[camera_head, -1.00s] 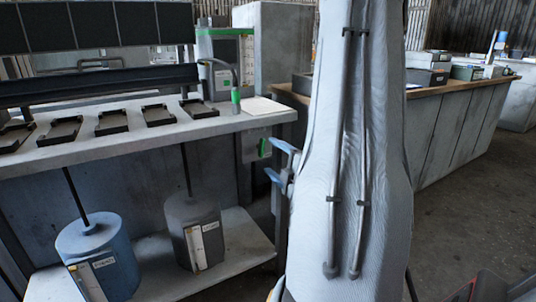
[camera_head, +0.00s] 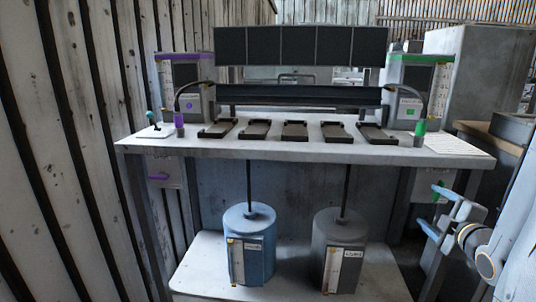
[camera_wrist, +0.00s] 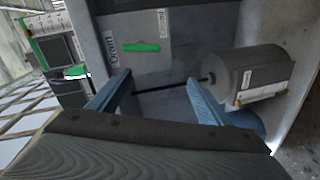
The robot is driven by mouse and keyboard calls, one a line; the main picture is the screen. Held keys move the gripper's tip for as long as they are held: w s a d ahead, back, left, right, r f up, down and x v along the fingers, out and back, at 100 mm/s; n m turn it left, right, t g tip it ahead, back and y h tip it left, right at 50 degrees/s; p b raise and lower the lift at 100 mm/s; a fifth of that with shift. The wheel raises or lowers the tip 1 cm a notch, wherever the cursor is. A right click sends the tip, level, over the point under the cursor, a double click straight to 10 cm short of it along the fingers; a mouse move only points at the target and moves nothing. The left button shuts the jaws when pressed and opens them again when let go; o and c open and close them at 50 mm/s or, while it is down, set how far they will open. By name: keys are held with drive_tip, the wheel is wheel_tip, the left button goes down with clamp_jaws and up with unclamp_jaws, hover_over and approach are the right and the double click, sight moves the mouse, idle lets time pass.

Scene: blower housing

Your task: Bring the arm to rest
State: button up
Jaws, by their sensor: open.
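My gripper (camera_head: 444,215) is at the right of the head view, beside the right front leg of the workbench. Its blue fingers are apart with nothing between them. In the wrist view, my gripper (camera_wrist: 160,98) shows two blue fingers spread wide, and the bench's side panel and a grey canister (camera_wrist: 262,78) lie beyond them. My arm comes in from the lower right of the head view.
The workbench (camera_head: 310,149) carries several black trays (camera_head: 295,131) and a purple and a green device. A blue canister (camera_head: 250,240) and the grey one stand on the lower shelf (camera_head: 205,262). A plank wall (camera_head: 60,150) closes the left side. Another counter is at the right.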

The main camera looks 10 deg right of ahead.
drive_tip(key=a+f+m+g+y, duration=0.2)
drive_tip(key=a+m+g, duration=0.5)
drive_tip(key=a, duration=1.6)
drive_tip(key=s+a+r+m+g+y, duration=0.1)
drive_tip(key=s+a+g, duration=0.4)
drive_tip(key=s+a, duration=0.6)
drive_tip(key=s+a+r+m+g+y, duration=0.1)
drive_tip(key=s+a+r+g, duration=0.25)
drive_tip(key=s+a, duration=0.55)
drive_tip(key=d+r+m+p, duration=0.3)
drive_tip(key=d+r+p, duration=0.6)
drive_tip(key=p, duration=0.9)
drive_tip(key=shift+s+d+r+h+p, duration=0.3)
drive_tip(key=shift+s+d+p, duration=0.1)
drive_tip(key=shift+d, duration=0.45)
